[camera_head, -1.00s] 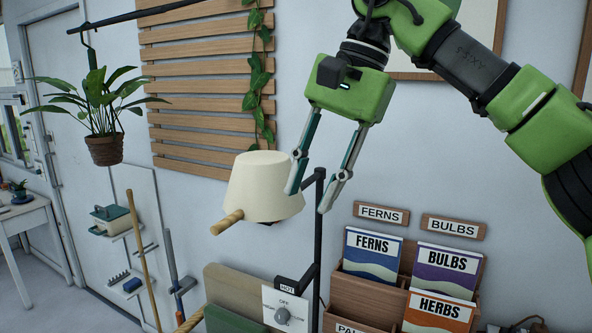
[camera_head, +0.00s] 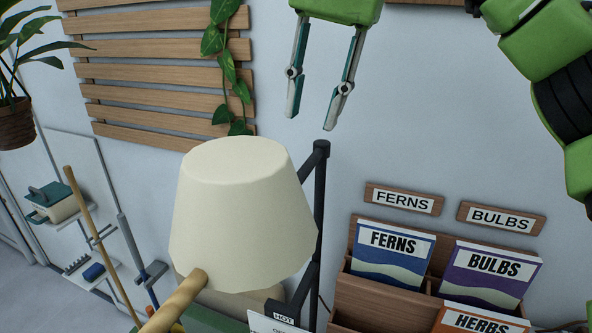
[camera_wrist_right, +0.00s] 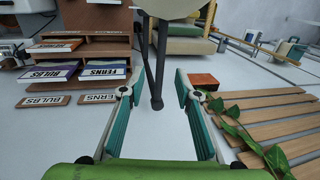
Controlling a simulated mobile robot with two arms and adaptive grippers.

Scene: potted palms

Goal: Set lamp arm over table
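The lamp has a cream shade (camera_head: 243,215) with a wooden handle (camera_head: 178,300) sticking out at its lower left. A black lamp arm (camera_head: 319,205) stands behind the shade's right side. My right gripper (camera_head: 316,106) is open and empty, above and right of the shade in the head view, with its fingers pointing down. In the right wrist view, my right gripper (camera_wrist_right: 157,88) has its fingers wide apart. The black arm (camera_wrist_right: 157,80) shows between them, and the shade (camera_wrist_right: 172,7) is cut off at the top. My left gripper and the table are not in view.
A wooden rack (camera_head: 380,300) with seed packets stands at right below the FERNS and BULBS signs. A slatted wood panel (camera_head: 150,95) with a vine is on the wall. A hanging plant (camera_head: 17,120) is at far left.

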